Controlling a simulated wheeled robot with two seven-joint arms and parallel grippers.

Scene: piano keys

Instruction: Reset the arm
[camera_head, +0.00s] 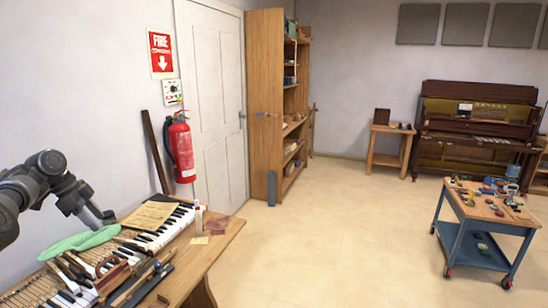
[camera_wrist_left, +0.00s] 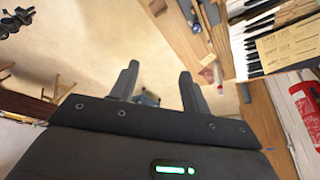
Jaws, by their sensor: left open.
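My left arm (camera_head: 50,180) comes in from the left in the head view, bent above the near end of the workbench. Its dark end (camera_head: 103,216) hangs over the back of the piano keys. In the left wrist view my left gripper (camera_wrist_left: 158,78) has its two fingers well apart, with nothing between them but floor and distant things. It is open and empty. My right gripper is in neither view.
The wooden workbench (camera_head: 214,250) carries piano keys (camera_head: 165,231), a paper sheet (camera_head: 149,215), a green cloth (camera_head: 80,242) and several tools. A fire extinguisher (camera_head: 181,150) hangs behind it. A blue trolley (camera_head: 470,247) stands right. The middle floor is clear.

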